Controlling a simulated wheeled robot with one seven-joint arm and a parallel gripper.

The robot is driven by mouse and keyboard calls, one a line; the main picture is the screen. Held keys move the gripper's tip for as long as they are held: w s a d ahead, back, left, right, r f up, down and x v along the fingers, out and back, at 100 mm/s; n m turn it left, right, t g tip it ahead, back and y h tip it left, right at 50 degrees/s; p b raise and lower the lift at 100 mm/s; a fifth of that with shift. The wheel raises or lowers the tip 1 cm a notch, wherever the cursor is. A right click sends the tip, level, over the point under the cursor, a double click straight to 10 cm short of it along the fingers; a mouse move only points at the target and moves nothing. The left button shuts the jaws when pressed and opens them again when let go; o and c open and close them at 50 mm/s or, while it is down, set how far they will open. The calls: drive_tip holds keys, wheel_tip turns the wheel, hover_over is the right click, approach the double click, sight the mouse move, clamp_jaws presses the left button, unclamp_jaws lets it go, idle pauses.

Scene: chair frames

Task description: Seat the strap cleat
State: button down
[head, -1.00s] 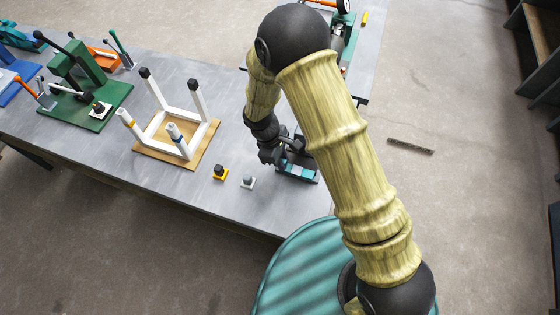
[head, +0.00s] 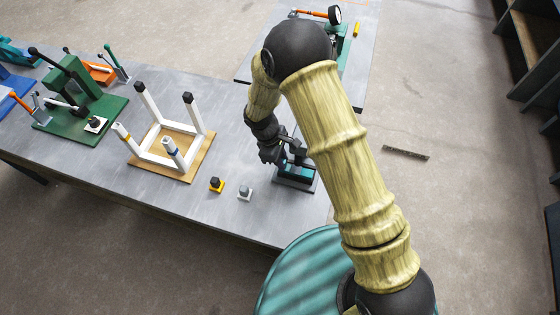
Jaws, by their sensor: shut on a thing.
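My gripper (head: 280,153) is over the small teal and black fixture (head: 296,177) at the right end of the grey bench. It is shut on a dark part at this fixture. The fingertips are small and partly hidden by my wrist, so I cannot tell whether that part is the strap cleat or a handle. I cannot pick out a strap cleat for certain elsewhere. A white chair frame (head: 187,162) stands legs up on a brown board (head: 200,167), left of my gripper.
A yellow and black block (head: 216,185) and a grey block (head: 245,193) sit near the bench's (head: 150,195) front edge. A green press (head: 78,118) stands at the left. A gauge device (head: 335,16) is at the back. A dark bar (head: 406,153) lies on the floor.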

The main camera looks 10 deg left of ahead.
drive_tip(key=shift+w, duration=0.7)
idle(0.7)
drive_tip(key=shift+f, duration=0.15)
drive_tip(key=shift+f, duration=0.1)
idle(0.4)
drive_tip(key=shift+r+p, duration=0.5)
drive_tip(key=shift+r, duration=0.45)
drive_tip(key=shift+w+r, duration=0.1)
drive_tip(key=shift+r, duration=0.05)
